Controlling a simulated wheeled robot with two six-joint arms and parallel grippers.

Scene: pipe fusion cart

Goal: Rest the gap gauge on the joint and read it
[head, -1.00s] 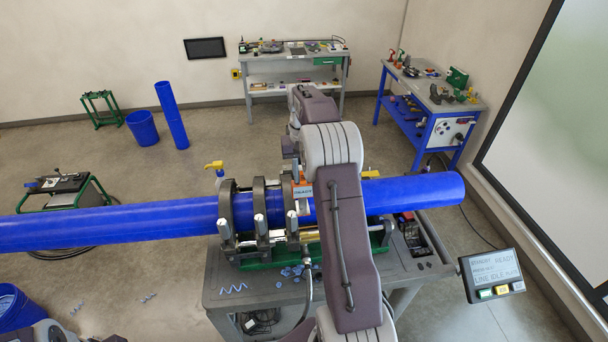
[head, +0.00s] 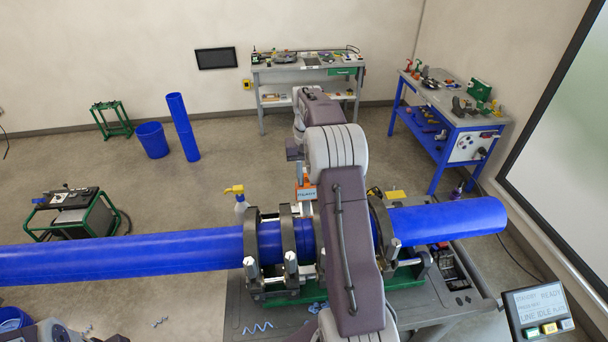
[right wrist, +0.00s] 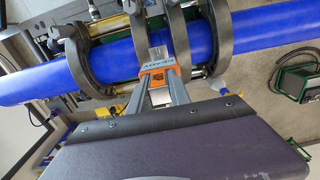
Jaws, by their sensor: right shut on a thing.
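The orange gap gauge (head: 306,193) with a pale label is held above the blue pipe (head: 130,256), between the middle and right dark clamp rings. My right gripper (right wrist: 158,82) is shut on the gauge (right wrist: 160,76). In the right wrist view the gauge's clear-grey tip (right wrist: 158,54) overlaps the pipe (right wrist: 112,58) between two rings. I cannot tell whether it touches. The joint line itself is not clear in either view. My right forearm hides part of the clamps in the head view. My left gripper is out of view.
The clamp frame (head: 287,240) stands on a grey cart with blue shavings (head: 258,328). A yellow-topped spray bottle (head: 238,196) stands behind the pipe. Worktables and a blue bin (head: 152,140) stand farther back.

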